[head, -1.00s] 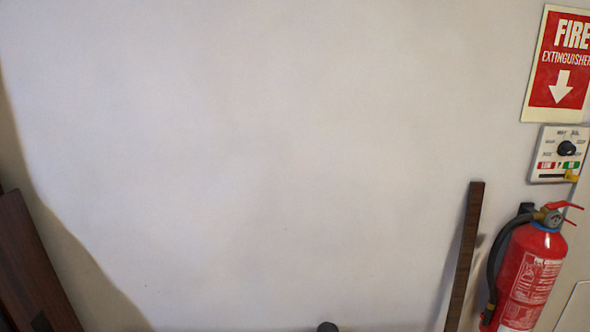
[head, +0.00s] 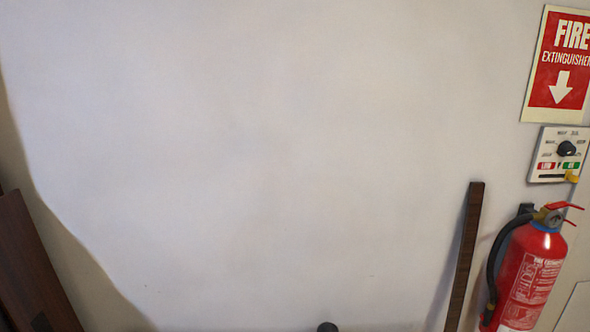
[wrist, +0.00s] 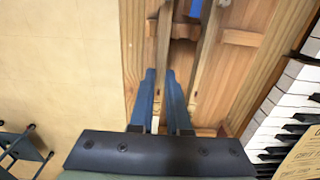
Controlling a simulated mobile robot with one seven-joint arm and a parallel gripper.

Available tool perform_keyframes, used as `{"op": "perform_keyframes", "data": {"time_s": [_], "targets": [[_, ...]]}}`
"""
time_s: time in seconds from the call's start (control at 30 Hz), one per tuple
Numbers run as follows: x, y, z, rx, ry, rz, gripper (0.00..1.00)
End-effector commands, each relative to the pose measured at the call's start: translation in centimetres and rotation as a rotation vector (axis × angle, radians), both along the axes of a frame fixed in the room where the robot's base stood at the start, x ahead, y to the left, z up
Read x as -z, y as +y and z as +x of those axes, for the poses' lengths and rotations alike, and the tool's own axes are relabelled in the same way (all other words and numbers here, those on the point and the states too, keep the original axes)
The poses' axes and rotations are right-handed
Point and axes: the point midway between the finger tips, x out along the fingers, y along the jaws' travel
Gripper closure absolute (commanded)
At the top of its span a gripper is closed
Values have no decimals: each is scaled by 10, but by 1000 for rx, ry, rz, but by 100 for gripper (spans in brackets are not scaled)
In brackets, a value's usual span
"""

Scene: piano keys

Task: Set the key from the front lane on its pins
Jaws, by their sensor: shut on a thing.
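My gripper (wrist: 162,100), with blue-grey fingers, reaches up from the bottom of the wrist view. It is shut on a slim wooden key (wrist: 163,48), whose narrow bar runs from between the fingers to the top edge. A second wooden bar (wrist: 206,55) runs beside it to the right. Both lie over, or just above, an open wooden frame (wrist: 136,45) with cross rails. I cannot tell whether the held key touches the frame. I cannot make out the pins. The fingers and the dark gripper body hide the key's near end. The head view shows neither key nor gripper.
Finished white and black piano keys (wrist: 283,110) lie close on the right. A pale flat surface (wrist: 60,60) is clear on the left, with a dark stand (wrist: 22,145) at lower left. The head view shows a wall, a fire extinguisher (head: 533,270) and a dark post (head: 465,255).

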Motion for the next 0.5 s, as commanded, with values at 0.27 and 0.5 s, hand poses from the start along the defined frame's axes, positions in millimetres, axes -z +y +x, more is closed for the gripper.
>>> {"op": "perform_keyframes", "data": {"time_s": [0.27, 0.5], "targets": [[-15, 0, 0, 1, 1, 0, 100], [-26, 0, 0, 0, 1, 0, 100]]}}
